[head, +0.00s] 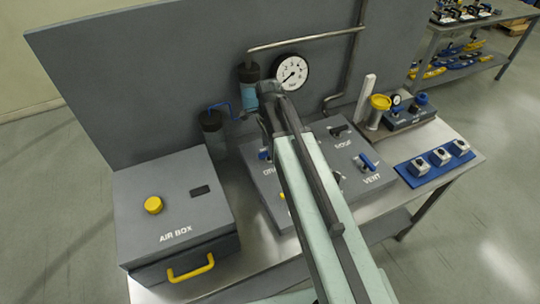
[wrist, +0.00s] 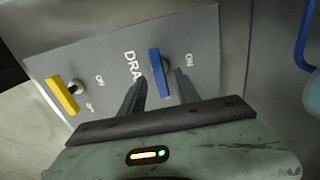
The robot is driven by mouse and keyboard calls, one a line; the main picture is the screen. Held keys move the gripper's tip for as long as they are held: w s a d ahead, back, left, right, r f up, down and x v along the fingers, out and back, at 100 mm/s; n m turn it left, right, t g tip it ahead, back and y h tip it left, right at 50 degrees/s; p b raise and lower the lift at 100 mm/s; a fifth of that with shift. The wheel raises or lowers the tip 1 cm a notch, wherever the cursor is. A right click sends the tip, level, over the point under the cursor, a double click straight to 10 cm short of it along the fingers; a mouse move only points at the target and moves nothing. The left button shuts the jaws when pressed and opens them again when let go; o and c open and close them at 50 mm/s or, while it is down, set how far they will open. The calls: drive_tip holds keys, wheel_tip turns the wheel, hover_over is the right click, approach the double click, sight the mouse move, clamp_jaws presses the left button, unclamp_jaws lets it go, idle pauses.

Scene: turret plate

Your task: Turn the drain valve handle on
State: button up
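The drain valve handle (wrist: 158,73) is a blue bar on the grey valve panel (wrist: 113,48), beside the partly covered label "DRA...". An "ON" mark is printed to its right in the wrist view. The bar lies roughly along the label's line of text. My gripper (wrist: 160,86) is open, with one dark finger on each side of the bar's lower end. I cannot tell whether either finger touches it. In the head view my arm covers most of this part of the panel, and only a bit of blue (head: 263,154) shows beside it.
A yellow handle (wrist: 62,95) with ON and OFF marks is left of the drain handle in the wrist view. The vent handle (head: 368,162) is blue, right of my arm. The air box (head: 175,207) stands left, the gauge (head: 291,73) and pipes behind.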

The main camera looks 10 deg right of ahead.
wheel_tip(320, 180, down, 2)
drive_tip(key=shift+f+b, duration=0.25)
drive_tip(key=shift+b, duration=0.3)
drive_tip(key=shift+r, duration=0.15)
clamp_jaws()
drive_tip(key=shift+d, duration=0.15)
